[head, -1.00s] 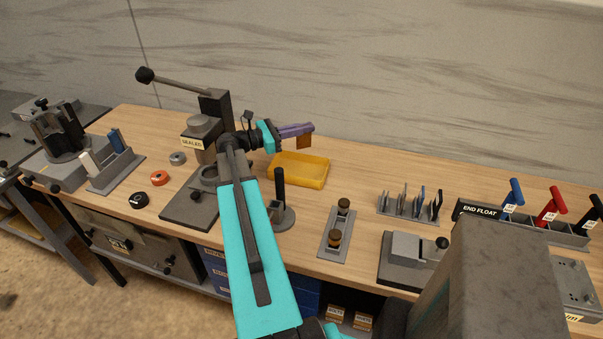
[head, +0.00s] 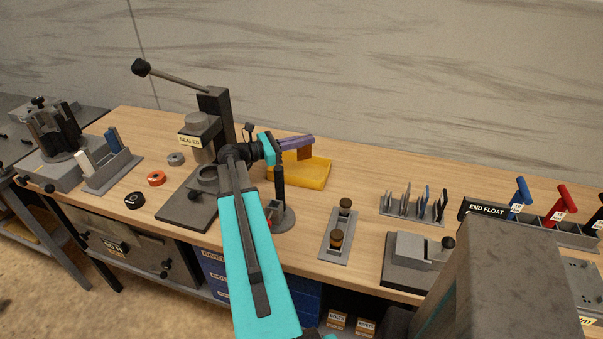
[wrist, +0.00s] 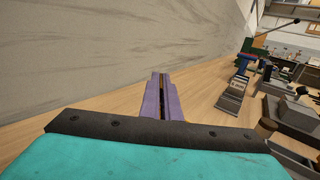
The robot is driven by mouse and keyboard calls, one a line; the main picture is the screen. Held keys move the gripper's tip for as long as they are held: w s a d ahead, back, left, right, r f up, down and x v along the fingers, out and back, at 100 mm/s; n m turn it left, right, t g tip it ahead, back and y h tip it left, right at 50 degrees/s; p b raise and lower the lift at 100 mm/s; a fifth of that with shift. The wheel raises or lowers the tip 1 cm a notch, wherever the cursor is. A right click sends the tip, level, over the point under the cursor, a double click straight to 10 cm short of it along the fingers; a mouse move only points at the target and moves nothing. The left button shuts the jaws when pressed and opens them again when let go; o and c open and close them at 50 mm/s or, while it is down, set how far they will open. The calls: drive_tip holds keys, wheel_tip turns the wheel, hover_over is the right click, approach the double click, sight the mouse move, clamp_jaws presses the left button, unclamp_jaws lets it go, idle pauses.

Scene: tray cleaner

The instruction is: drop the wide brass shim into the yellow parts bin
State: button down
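The yellow parts bin (head: 314,176) sits on the wooden bench, near its back edge, in the head view. My gripper (head: 306,144) has purple fingers and is shut on the wide brass shim (head: 304,154), a flat brown-gold plate hanging below the fingertips. The shim appears over the bin in the head view, low near its back part. In the wrist view the purple fingers (wrist: 163,98) are close together with a thin brassy strip between them. The bin is hidden in the wrist view.
A press with a long lever (head: 215,115) stands left of my arm. A grey post on a round base (head: 280,200) stands in front of the bin. A slotted rack (head: 412,208) is to the right. The bench between bin and rack is clear.

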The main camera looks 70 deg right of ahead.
drive_tip(key=c, duration=1.9)
unclamp_jaws()
drive_tip(key=shift+r, duration=0.15)
